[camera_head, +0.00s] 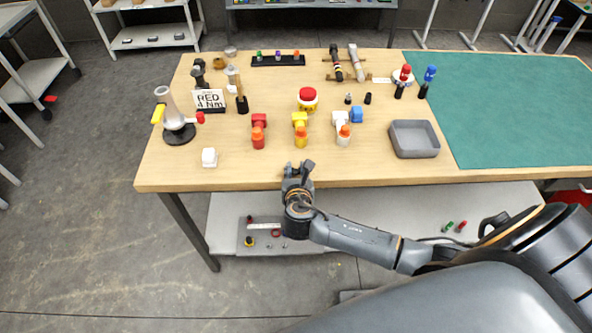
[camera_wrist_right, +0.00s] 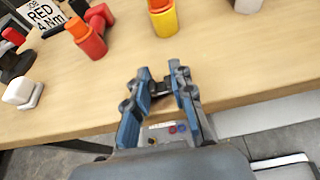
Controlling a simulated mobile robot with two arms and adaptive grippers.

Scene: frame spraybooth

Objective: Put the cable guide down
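My right gripper (camera_head: 298,168) is at the front edge of the wooden table, in front of the row of coloured parts. In the right wrist view my right gripper (camera_wrist_right: 162,72) has its two fingers close together with a narrow gap. A small dark piece (camera_wrist_right: 160,89) sits between the fingers and fits the cable guide. The fingers hide most of it, and its shape is not clear. In the head view it cannot be told apart from the dark gripper. My left gripper is not in view.
On the table (camera_head: 240,172) stand red, yellow and white parts with orange tops. A white block (camera_head: 209,157) is at the front left, a grey tray (camera_head: 414,139) at right. A green mat (camera_head: 510,110) covers the right end.

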